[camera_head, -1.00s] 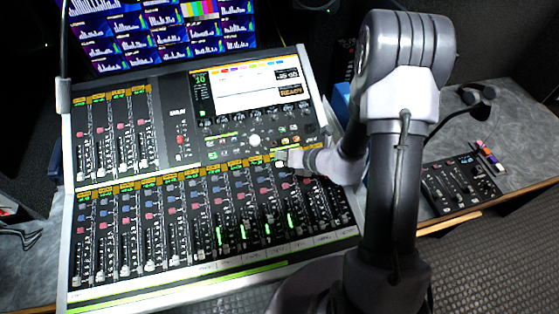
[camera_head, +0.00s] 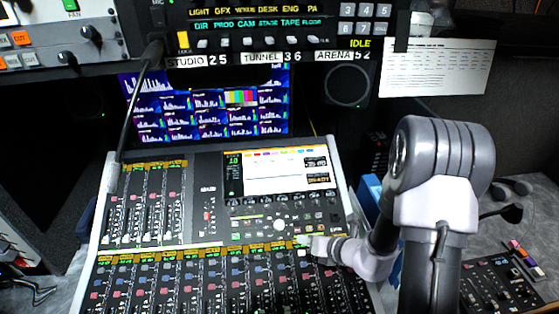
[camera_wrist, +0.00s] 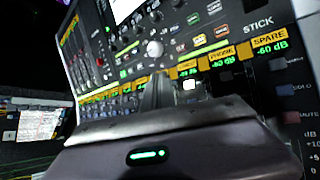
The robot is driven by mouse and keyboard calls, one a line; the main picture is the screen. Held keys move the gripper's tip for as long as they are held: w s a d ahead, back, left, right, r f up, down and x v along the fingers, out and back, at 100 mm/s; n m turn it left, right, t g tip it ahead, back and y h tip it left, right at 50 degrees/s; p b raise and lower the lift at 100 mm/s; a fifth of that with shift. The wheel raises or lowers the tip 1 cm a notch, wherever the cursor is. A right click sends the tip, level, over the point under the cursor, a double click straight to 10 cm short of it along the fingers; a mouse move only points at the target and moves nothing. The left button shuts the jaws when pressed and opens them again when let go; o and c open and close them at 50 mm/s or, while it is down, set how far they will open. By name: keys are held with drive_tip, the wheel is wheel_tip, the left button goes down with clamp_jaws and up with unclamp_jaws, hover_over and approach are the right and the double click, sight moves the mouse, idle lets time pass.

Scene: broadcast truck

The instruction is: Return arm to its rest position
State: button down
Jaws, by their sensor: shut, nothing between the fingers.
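My arm reaches from the lower right across the mixing console (camera_head: 200,244) in the head view. My gripper (camera_head: 303,243) is at the console's middle right, just below the round white knob (camera_head: 279,224) and close to the row of yellow-lit channel labels. In the wrist view my gripper (camera_wrist: 168,93) has its fingers together, with nothing seen between them. The knob (camera_wrist: 154,49) and the label strip (camera_wrist: 203,64) lie just beyond the fingertips. I cannot tell whether the fingertips touch the panel.
A monitor (camera_head: 205,105) stands behind the console, under an intercom panel (camera_head: 270,30). A gooseneck microphone (camera_head: 130,115) rises at the console's left. A blue object (camera_head: 369,190) sits between console and arm. A small control box (camera_head: 500,285) lies on the right.

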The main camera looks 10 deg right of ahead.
drive_tip(key=s+a+r+n+g+y+b, duration=0.2)
drive_tip(key=s+a+r+n, duration=0.2)
drive_tip(key=a+r+n, duration=0.3)
drive_tip(key=s+a+r+n+g+y+b, duration=0.1)
drive_tip(key=s+a+r+n+b, duration=0.1)
drive_tip(key=s+a+r+n, duration=0.4)
drive_tip(key=s+d+r+n+g+h+b, duration=0.2)
drive_tip(key=s+r+n+h, duration=0.15)
drive_tip(key=s+n, duration=0.7)
drive_tip(key=s+d+r+n+t+h+b, duration=0.1)
drive_tip(key=s+d+r+n+t+h, duration=0.1)
drive_tip(key=d+n, duration=0.5)
drive_tip(key=shift+s+r+n+h, duration=0.3)
drive_tip(key=shift+s+n+h, duration=0.4)
drive_tip(key=shift+n, duration=0.45)
